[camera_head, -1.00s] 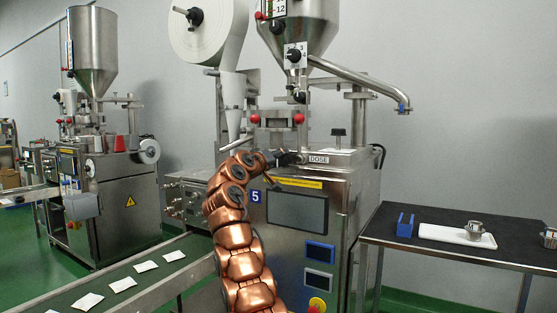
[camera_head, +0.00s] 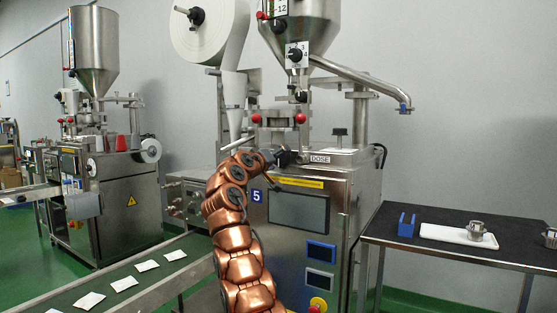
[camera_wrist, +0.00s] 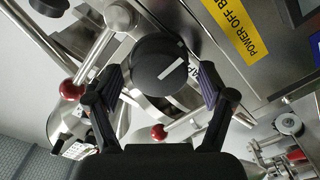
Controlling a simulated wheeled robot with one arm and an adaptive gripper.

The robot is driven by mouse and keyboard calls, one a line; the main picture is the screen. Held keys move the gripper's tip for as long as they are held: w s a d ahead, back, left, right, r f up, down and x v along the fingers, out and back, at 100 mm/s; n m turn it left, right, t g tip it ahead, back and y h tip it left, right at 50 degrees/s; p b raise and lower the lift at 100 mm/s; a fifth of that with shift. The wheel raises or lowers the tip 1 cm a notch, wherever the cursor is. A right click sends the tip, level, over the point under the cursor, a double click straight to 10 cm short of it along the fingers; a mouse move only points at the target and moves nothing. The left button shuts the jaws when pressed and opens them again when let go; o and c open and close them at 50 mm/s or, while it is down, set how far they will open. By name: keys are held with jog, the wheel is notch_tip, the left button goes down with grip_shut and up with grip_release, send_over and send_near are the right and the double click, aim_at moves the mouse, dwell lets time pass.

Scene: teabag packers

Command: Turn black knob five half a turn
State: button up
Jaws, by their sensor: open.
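In the wrist view a round black knob (camera_wrist: 158,66) with a white pointer line faces the camera; the line slants up to the right. My gripper (camera_wrist: 162,80) is open, with one finger on each side of the knob. Small gaps show between the fingers and the knob, and I see no clear grip on it. In the head view my gripper (camera_head: 279,157) is at the upper front of the machine (camera_head: 300,240), left of the DOSE label (camera_head: 320,159). The knob there is largely hidden by my gripper. A blue sign with a 5 (camera_head: 256,196) is below it.
A yellow warning strip (camera_wrist: 242,28) and red ball-ended levers (camera_wrist: 71,89) lie close around the gripper. A dark table (camera_head: 420,215) with a white tray (camera_head: 445,235) stands at right. A conveyor (camera_head: 150,278) with several packets runs at lower left.

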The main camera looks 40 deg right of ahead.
jog(key=v, duration=1.1)
jog(key=shift+a, duration=0.2)
dwell(0.4)
